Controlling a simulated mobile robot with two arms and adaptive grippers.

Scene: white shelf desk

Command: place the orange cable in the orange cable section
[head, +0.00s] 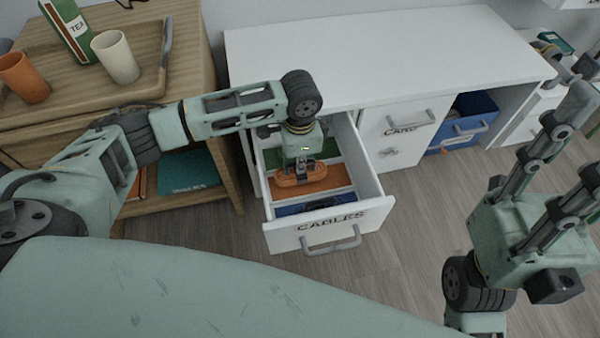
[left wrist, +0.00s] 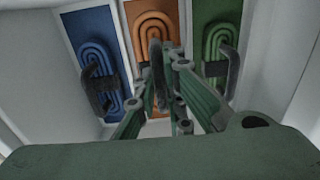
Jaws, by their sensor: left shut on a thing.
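The orange cable (head: 292,186) is a flat coiled bundle with a dark strap. It lies at the orange section (head: 340,176), the middle one of the open drawer labelled CABLES. My left gripper (head: 302,172) reaches straight down there and is shut on the cable at its strap. In the left wrist view the orange cable (left wrist: 153,32) shows beyond the gripper fingers (left wrist: 164,72), over the orange section. Whether it rests fully on the bottom is hidden. My right gripper (head: 588,135) is open at the right edge, away from the drawer, its fingers partly cut off.
A blue cable (left wrist: 97,65) lies in the blue section and a green cable (left wrist: 217,50) in the green section, on either side. The drawer front (head: 330,230) and walls surround the gripper. The white desk top (head: 390,55) is bare. A wooden cabinet (head: 185,60) stands left.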

